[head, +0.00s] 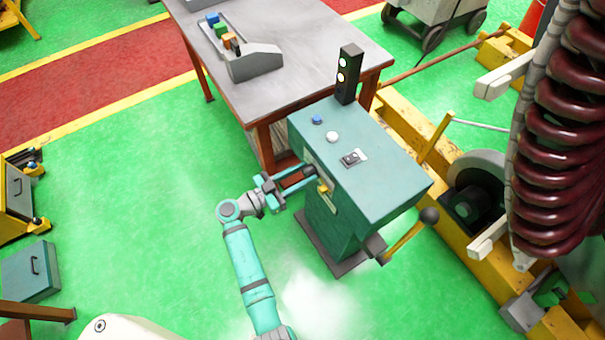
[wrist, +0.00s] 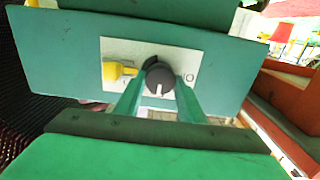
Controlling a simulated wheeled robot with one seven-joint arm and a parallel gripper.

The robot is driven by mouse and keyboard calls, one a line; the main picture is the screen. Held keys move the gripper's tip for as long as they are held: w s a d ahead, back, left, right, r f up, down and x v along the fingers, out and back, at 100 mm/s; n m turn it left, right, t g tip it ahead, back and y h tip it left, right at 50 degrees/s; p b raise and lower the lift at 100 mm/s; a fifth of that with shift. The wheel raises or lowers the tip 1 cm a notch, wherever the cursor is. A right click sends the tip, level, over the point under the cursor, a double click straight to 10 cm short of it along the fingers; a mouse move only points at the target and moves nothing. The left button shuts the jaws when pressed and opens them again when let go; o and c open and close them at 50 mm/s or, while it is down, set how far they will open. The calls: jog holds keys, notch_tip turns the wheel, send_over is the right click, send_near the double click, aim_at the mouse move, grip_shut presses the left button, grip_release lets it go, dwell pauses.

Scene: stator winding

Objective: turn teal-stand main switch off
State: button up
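The teal stand (head: 385,175) has a sloped top and a front face with a pale plate (head: 338,185). In the wrist view, the main switch is a dark round knob (wrist: 158,77) on the white plate (wrist: 125,50). Its white pointer mark points down. A small round mark shows on the plate to its right. My gripper (head: 308,176) is at the front of the stand, facing the knob. In the wrist view, its two green fingers (wrist: 160,90) stand apart on either side of the knob. Whether they touch it is hard to tell.
A yellow part (wrist: 118,70) sits on the plate just left of the knob. A lever with a dark ball (head: 428,215) stands out at the stand's right. A grey table (head: 290,50) is behind. A large dark-red coil (head: 565,130) hangs at the right.

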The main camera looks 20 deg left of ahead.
jog(key=shift+n, duration=0.3)
jog(key=shift+c, duration=0.3)
jog(key=n, duration=0.3)
jog(key=shift+n, duration=0.3)
jog(key=n, duration=0.4)
jog(key=shift+w+n, duration=0.1)
jog(key=shift+n, duration=0.2)
jog(key=n, duration=0.4)
jog(key=shift+a+f+n, duration=0.1)
jog(key=shift+a+n, duration=0.05)
jog(key=shift+n, duration=2.45)
jog(key=shift+f, duration=0.1)
jog(key=o, duration=1.1)
jog(key=shift+c, duration=0.2)
jog(key=shift+a, duration=0.1)
